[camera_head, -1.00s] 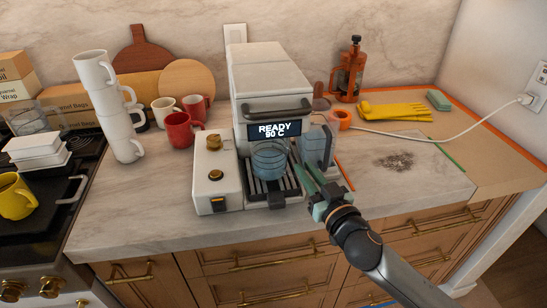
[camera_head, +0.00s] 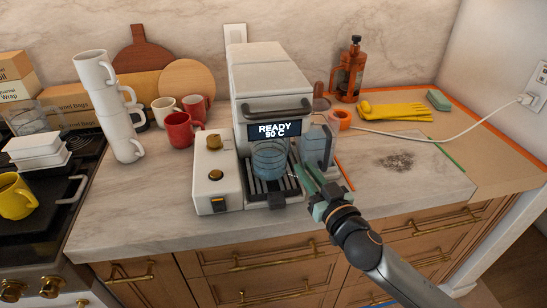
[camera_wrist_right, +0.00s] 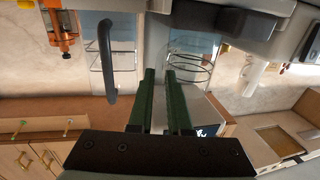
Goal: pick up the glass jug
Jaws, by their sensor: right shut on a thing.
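The glass jug (camera_head: 270,160), round, clear and bluish, is at the front of the coffee machine, above its dark slatted drip tray (camera_head: 262,192). I cannot tell whether its base touches the tray. My right gripper (camera_head: 298,172) reaches in from the lower right, with its green fingertips at the jug's right side. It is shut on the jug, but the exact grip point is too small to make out. In the right wrist view, the fingers (camera_wrist_right: 167,75) point at the jug's clear rings (camera_wrist_right: 190,68). My left gripper is not in view.
The white coffee machine (camera_head: 268,75) stands close behind and above the jug. A clear tank with a dark handle (camera_head: 318,148) is just right of it. Stacked white mugs (camera_head: 112,110) and red mugs (camera_head: 179,131) stand left.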

